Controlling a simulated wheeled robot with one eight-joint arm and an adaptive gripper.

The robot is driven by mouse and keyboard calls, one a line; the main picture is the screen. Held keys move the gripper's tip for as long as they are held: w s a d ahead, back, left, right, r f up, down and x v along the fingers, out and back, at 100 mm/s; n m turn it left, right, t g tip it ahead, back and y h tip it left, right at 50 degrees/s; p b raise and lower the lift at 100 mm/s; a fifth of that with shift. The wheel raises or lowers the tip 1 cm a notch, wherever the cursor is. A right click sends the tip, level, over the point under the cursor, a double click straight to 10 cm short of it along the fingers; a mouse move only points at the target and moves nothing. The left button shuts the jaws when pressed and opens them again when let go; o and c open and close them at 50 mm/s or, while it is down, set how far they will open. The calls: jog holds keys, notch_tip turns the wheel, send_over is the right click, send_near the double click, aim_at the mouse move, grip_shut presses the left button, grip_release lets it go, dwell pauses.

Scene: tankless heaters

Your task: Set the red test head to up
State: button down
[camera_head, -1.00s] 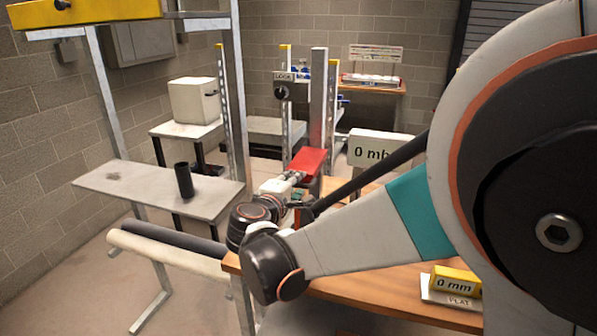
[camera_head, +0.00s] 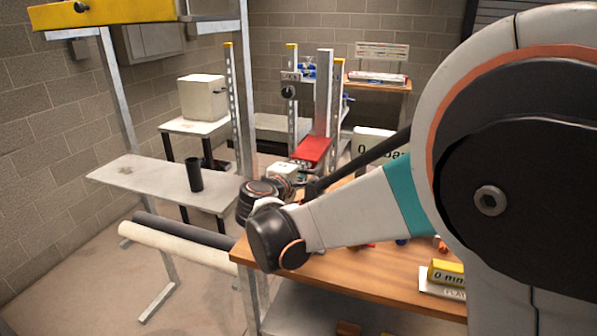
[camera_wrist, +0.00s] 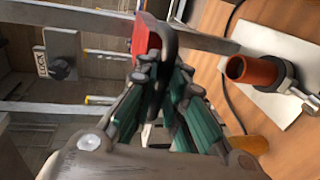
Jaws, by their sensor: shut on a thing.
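The red test head (camera_head: 312,150) is a flat red block at the front of an upright silver column (camera_head: 324,98) beyond the wooden bench. In the head view it looks tilted, with its right end higher. In the wrist view the red head (camera_wrist: 146,38) lies at the fingertips. In the head view my gripper (camera_head: 300,183) is small and mostly hidden behind my wrist. The far side of the head is hidden.
A wooden bench (camera_head: 350,285) lies below my arm, with a yellow 0 mm block (camera_head: 446,272) at right. A dark cup (camera_head: 194,175) stands on a grey shelf (camera_head: 130,180) at left. A LOCK plate with a black knob (camera_head: 289,91) is behind the column.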

notch_tip(320, 180, up, 8)
jog(key=p, duration=0.4)
jog(key=shift+f, duration=0.1)
jog(key=c, duration=1.7)
grip_release()
jog(key=shift+s+a, duration=0.1)
jog(key=shift+s, duration=0.05)
jog(key=shift+o, duration=0.2)
